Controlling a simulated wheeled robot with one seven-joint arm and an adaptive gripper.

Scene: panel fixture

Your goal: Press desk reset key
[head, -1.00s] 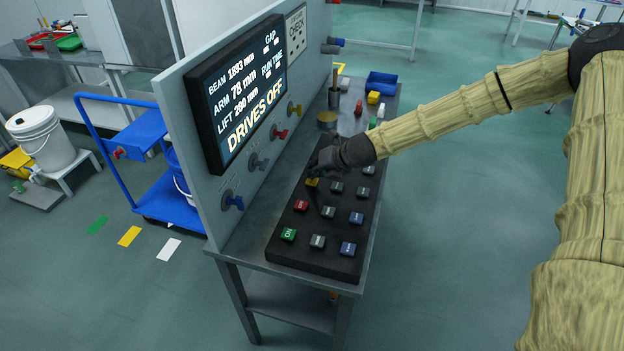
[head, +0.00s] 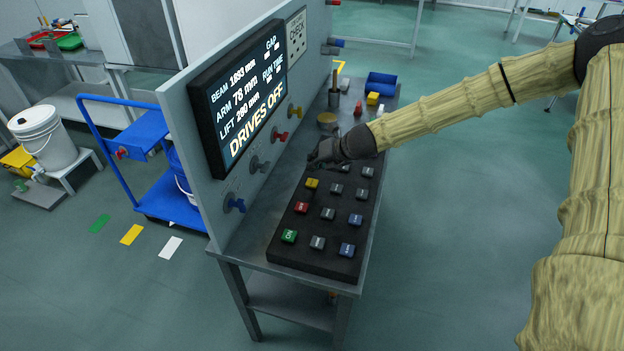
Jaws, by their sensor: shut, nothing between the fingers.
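The desk key block (head: 272,258) is a black sloped pad on the bench, with rows of coloured keys. A yellow key (head: 312,183), a red key (head: 301,207) and a green key (head: 288,236) marked ON line its left side. Grey and blue keys fill the rest. I cannot read which key is marked reset. My gripper (head: 313,158) is shut and empty, over the far left end of the block, just beyond the yellow key and apart from it. It hides the block's far left corner and any key there.
The upright panel with its display (head: 238,100), reading DRIVES OFF, stands left of the block. Coloured knobs (head: 234,204) stick out from the panel near my gripper. A metal cup (head: 334,97) and a blue bin (head: 381,84) stand at the bench's far end.

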